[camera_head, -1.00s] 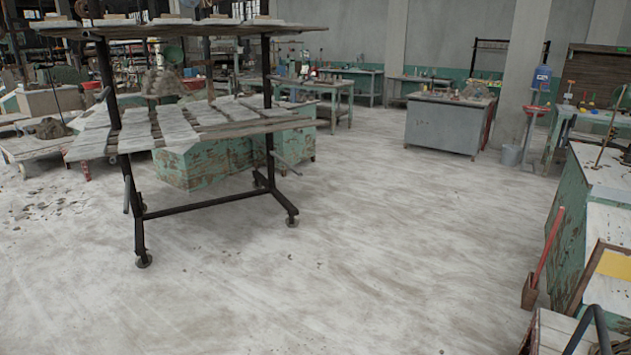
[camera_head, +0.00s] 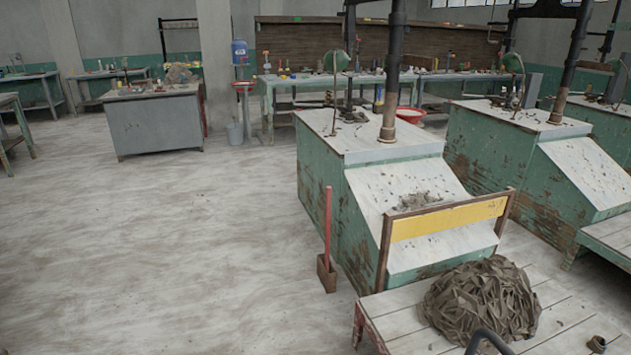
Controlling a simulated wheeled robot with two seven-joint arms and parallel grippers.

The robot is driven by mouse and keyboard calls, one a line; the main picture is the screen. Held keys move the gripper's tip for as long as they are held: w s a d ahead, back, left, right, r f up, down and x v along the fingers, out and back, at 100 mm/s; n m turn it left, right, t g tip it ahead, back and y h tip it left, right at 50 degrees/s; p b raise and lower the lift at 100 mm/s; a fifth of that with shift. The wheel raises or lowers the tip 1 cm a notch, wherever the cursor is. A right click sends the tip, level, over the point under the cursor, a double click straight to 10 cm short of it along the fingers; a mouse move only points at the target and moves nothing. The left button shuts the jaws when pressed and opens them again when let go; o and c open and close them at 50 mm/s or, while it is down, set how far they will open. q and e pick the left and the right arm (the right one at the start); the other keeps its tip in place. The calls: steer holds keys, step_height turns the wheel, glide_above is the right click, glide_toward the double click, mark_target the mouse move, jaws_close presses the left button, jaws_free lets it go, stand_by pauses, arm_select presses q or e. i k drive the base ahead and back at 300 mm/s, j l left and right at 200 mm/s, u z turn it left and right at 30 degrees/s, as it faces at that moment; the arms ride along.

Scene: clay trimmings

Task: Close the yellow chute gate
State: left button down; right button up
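The yellow chute gate (camera_head: 447,220) is a flat yellow panel in a brown frame, right of centre in the head view. It stands across the lower part of a white sloped chute (camera_head: 405,187) on a green machine (camera_head: 325,205). The chute surface shows beneath the panel, between the frame's posts. A small heap of clay trimmings (camera_head: 418,199) lies on the chute just behind the gate. A large pile of grey-brown clay trimmings (camera_head: 484,302) lies in front of the gate on a low plank platform (camera_head: 395,318). Neither of my grippers is in view.
A second green machine (camera_head: 520,165) is to the right. A grey cabinet (camera_head: 153,125) and a bucket (camera_head: 235,133) stand farther back. The floor (camera_head: 170,265) on the left is clear.

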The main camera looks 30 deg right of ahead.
mark_target(404, 229)
steer(key=i+z, duration=0.35)
steer(key=i, duration=0.25)
steer(key=i+z, duration=0.3)
steer(key=i, duration=0.3)
steer(key=i+j+z, duration=0.35)
steer(key=i, duration=0.2)
steer(key=l, duration=0.1)
